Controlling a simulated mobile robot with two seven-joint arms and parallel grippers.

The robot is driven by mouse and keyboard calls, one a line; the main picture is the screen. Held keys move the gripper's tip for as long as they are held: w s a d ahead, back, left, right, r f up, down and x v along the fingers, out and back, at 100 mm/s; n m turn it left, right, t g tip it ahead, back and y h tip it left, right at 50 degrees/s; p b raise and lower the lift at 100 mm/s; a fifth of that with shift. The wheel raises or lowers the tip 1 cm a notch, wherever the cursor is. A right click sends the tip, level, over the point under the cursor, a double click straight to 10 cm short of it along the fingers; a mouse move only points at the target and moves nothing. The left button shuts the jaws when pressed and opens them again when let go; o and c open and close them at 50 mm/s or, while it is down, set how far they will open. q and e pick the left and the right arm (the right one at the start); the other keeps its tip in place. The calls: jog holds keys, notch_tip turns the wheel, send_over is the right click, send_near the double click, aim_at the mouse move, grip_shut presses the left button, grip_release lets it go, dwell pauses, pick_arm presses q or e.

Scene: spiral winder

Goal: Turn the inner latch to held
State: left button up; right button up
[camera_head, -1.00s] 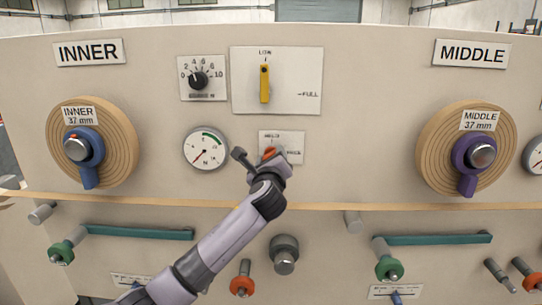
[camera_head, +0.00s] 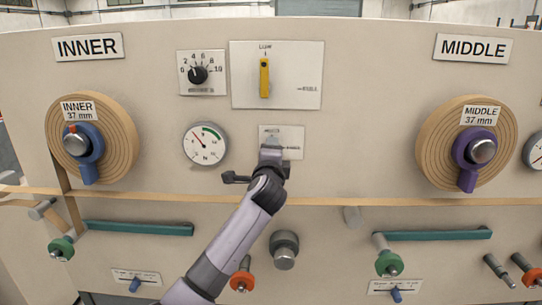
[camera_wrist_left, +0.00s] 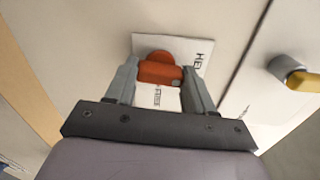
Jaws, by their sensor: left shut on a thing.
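The orange-red inner latch (camera_wrist_left: 160,72) sits between the two fingers of my left gripper (camera_wrist_left: 160,88) in the left wrist view. The fingers are shut on it. Its white plate (camera_wrist_left: 145,44) carries HELD lettering to the right and other lettering below the latch, partly covered. In the head view my left gripper (camera_head: 271,155) is against this plate (camera_head: 296,133), below the yellow lever's panel, and hides the latch. I cannot tell for sure which word the latch points to. My right gripper is not in view.
The yellow lever (camera_head: 264,78) stands upright above the plate. A gauge (camera_head: 205,144) is to its left. The INNER roll (camera_head: 118,140) and MIDDLE roll (camera_head: 432,145) flank the area. Teal bars (camera_head: 135,229) and knobs stick out below.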

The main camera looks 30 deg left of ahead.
pick_arm(q)
jog(key=shift+n, duration=0.5)
jog(key=o, duration=1)
jog(key=shift+o, duration=0.2)
jog(key=v, duration=0.7)
jog(key=shift+b, duration=0.4)
jog(key=shift+s, duration=0.1)
